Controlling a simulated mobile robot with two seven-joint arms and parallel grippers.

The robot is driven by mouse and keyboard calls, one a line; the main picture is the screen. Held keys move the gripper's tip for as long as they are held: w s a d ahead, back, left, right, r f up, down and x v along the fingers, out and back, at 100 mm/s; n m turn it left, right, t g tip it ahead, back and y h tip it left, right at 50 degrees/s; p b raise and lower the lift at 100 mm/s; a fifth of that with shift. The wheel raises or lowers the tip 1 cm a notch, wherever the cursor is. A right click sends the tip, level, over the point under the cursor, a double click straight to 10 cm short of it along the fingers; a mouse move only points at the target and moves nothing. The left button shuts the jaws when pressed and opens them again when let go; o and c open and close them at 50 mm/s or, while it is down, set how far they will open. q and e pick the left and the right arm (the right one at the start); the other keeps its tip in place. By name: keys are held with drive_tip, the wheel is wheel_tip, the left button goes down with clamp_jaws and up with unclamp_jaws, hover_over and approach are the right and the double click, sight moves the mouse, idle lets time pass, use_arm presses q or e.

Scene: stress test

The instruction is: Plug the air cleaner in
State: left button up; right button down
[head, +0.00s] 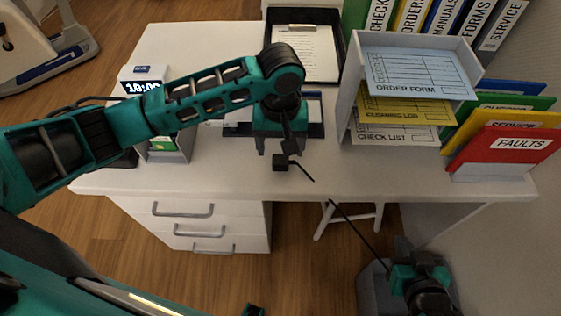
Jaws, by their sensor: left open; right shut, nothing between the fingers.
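My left gripper (280,146) is open and points down over the front part of the white desk. A small black plug (280,163) is just below its fingers; I cannot tell whether it touches them. A thin black cable (355,232) shows from the plug to the desk edge, and again below the edge down toward the floor. A grey box (372,288), perhaps the air cleaner, stands on the floor at lower right, partly hidden by my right arm. My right gripper (405,280) is shut and empty beside it, its fingertips unclear. No socket can be made out.
The white desk (225,178) has drawers at left. A paper tray (355,75) and coloured folders (505,145) fill the right. A stool (345,215) is under the desk.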

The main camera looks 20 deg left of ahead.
sight(280, 161)
use_arm(q)
drive_tip(key=shift+f, duration=0.9)
drive_tip(key=shift+f, duration=0.1)
drive_tip(key=f, duration=0.3)
drive_tip(key=f+b, duration=0.1)
drive_tip(key=f, duration=0.1)
drive_tip(key=shift+w+a, duration=0.15)
drive_tip(key=shift+w, duration=0.2)
drive_tip(key=shift+c, duration=0.4)
drive_tip(key=c, duration=1)
drive_tip(key=shift+r, duration=0.1)
